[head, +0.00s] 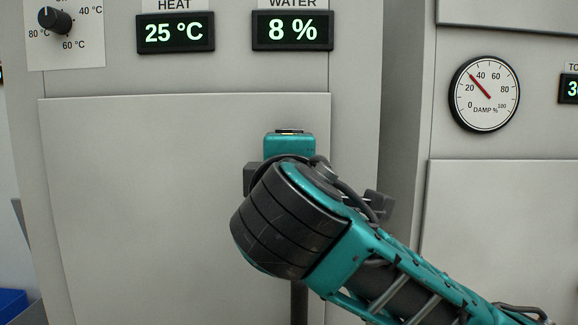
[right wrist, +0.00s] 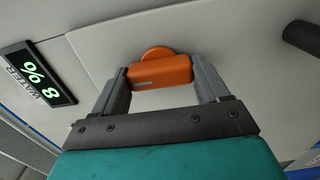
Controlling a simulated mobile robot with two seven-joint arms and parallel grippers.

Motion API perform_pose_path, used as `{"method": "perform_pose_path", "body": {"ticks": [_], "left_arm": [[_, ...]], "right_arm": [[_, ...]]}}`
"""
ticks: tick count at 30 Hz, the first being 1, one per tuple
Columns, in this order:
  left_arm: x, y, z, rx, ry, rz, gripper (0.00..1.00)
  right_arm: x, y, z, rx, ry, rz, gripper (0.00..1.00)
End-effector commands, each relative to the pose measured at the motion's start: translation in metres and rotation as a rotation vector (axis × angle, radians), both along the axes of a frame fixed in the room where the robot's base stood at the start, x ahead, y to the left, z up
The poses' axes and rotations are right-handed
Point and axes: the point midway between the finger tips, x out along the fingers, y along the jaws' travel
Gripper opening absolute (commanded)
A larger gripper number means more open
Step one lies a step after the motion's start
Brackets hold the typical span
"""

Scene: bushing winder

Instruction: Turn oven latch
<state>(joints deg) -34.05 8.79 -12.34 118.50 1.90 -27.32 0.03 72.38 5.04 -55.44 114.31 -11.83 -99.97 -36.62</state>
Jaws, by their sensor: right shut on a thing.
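The oven latch (right wrist: 160,72) is an orange handle on a round orange base, set at the edge of the pale door panel. My right gripper (right wrist: 159,75) is shut on it, with one grey finger at each end of the orange handle. The oven door (head: 140,200) is a flat grey panel and looks shut in the head view. My left gripper is in neither view.
A dark bar (right wrist: 302,37) stands out from the door, and a dark upright (head: 299,303) shows below my wrist. Above the door are a dial (head: 55,20), a heat display (head: 176,33) reading 25 °C and a water display (head: 292,30) reading 8 %. A damp gauge (head: 484,94) is at right.

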Motion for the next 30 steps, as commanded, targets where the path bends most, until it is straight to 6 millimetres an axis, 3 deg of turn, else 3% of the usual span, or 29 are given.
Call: {"method": "perform_pose_path", "body": {"ticks": [8,9,17,25,30], "left_arm": [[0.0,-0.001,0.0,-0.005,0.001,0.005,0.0],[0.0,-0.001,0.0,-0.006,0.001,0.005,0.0],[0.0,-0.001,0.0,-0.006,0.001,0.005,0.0],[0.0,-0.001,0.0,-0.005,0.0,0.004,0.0],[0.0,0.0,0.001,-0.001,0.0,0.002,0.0]], "right_arm": [[0.0,-0.001,0.001,0.008,-0.003,-0.001,0.44],[0.0,-0.001,0.002,0.008,-0.004,-0.001,0.75],[0.0,0.0,0.001,0.005,-0.002,0.0,1.0],[-0.002,0.0,0.001,0.004,-0.002,0.002,1.0],[-0.022,0.001,0.001,0.005,-0.003,0.004,1.0]]}}
